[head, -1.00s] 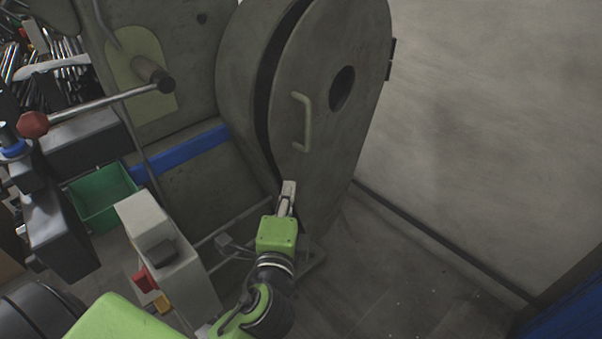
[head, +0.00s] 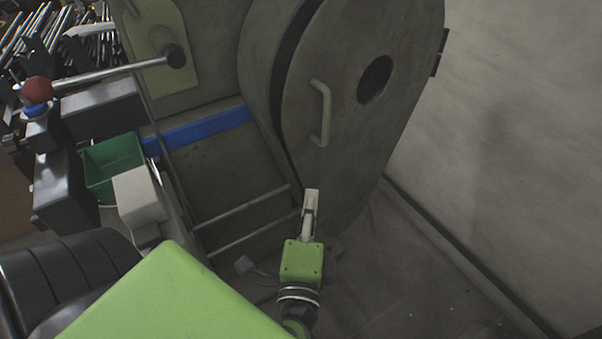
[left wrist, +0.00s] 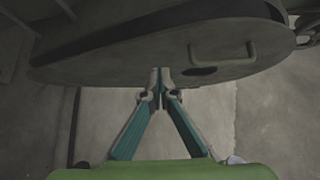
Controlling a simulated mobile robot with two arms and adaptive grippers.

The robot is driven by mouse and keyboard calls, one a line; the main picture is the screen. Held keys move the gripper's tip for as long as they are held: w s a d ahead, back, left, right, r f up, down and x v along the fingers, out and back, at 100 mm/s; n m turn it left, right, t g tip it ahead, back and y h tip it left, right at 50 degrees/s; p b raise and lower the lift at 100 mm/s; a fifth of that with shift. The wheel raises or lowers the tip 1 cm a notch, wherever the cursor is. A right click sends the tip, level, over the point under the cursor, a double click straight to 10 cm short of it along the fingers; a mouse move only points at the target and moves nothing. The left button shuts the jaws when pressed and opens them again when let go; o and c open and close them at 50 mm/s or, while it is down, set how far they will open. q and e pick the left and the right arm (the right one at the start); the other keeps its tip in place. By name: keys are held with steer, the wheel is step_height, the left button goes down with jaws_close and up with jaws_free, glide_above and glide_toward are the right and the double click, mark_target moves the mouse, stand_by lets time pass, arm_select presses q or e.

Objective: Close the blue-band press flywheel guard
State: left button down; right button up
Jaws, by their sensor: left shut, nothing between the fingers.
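The flywheel guard door (head: 345,150) is a large grey rounded panel with a handle (head: 322,112) and a dark round hole. It stands slightly ajar, with a dark gap along its left edge; hinges show at its right. The press body carries a blue band (head: 205,130). My left gripper (head: 311,194) is shut and empty, in front of the door's lower part, below the handle. In the left wrist view the shut fingertips (left wrist: 161,72) point at the door's lower face (left wrist: 130,68); I cannot tell whether they touch it. My right gripper is not in view.
A green bin (head: 112,165), a red-knobbed lever (head: 38,92) and a pale control box (head: 140,196) stand at the left. Thin rails (head: 245,215) run low beside the press. A plain wall (head: 520,150) stands at right; the floor before it is clear.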

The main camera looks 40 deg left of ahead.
mark_target(302, 162)
arm_select(q)
steer(key=shift+w+a, duration=1.1)
steer(key=shift+a, duration=0.3)
steer(key=shift+w+a, duration=1.05)
steer(key=shift+a, duration=0.3)
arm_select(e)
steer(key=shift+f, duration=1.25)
arm_select(q)
steer(key=shift+a+p, duration=0.1)
steer(key=shift+p, duration=0.2)
